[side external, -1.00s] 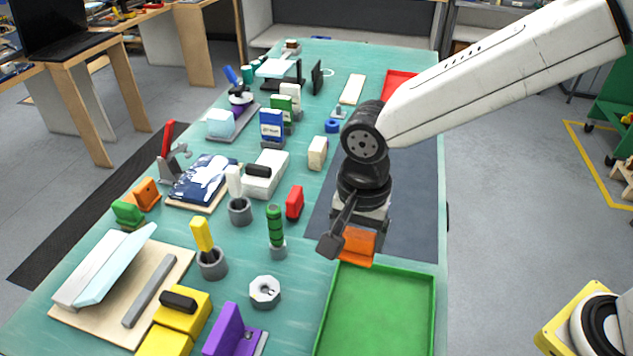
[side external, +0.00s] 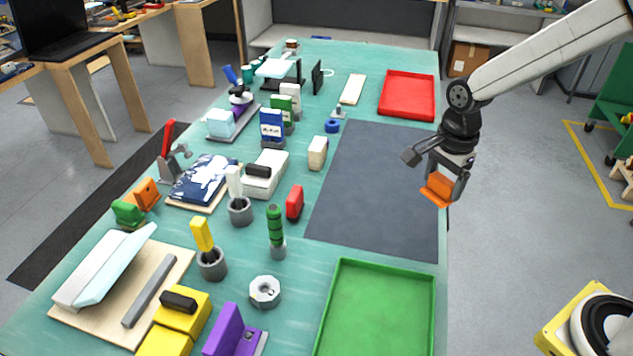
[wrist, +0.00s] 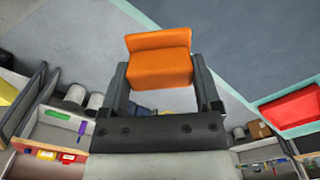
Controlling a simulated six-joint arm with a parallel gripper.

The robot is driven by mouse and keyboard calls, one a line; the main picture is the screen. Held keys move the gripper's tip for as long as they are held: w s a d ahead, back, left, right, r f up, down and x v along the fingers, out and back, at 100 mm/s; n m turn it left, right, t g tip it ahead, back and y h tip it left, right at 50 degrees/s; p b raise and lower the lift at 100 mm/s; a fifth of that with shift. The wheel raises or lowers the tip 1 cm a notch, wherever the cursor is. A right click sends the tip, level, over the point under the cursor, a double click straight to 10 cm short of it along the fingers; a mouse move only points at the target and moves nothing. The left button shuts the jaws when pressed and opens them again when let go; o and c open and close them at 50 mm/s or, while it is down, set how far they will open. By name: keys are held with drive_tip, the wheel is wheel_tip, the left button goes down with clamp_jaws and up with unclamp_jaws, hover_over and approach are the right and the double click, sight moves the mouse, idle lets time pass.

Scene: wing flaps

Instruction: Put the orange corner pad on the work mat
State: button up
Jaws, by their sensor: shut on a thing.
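The orange corner pad (side external: 437,189) is held in my gripper (side external: 444,184), off the table's right edge and level with the work mat in the picture. In the wrist view the orange pad (wrist: 160,60) sits between the two dark fingers of my gripper (wrist: 163,82), which are shut on it. The work mat (side external: 375,190) is a dark grey rectangle lying flat on the green table. It is bare. Another orange corner piece (side external: 146,193) stands at the table's left side, beside a green one (side external: 128,213).
A green tray (side external: 434,310) lies in front of the mat and a red tray (side external: 407,118) behind it. A red block (side external: 294,203), a beige block (side external: 318,152) and several tools stand left of the mat. Open floor lies to the right of the table.

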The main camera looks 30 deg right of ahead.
drive_tip(key=shift+s+d+f+m, duration=0.15)
drive_tip(key=shift+d+m, duration=0.15)
drive_tip(key=shift+d, duration=0.5)
drive_tip(key=shift+w+d+f, duration=0.1)
drive_tip(key=shift+w+f, duration=1.45)
drive_tip(key=shift+w, duration=0.7)
drive_tip(key=shift+w+f, duration=1.5)
drive_tip(key=shift+w, duration=0.75)
drive_tip(key=shift+w+d+f, duration=0.1)
drive_tip(key=shift+w+f, duration=1.45)
drive_tip(key=shift+w, duration=0.7)
drive_tip(key=shift+w+f, duration=0.25)
drive_tip(key=shift+f, duration=1.6)
drive_tip(key=shift+f, duration=0.1)
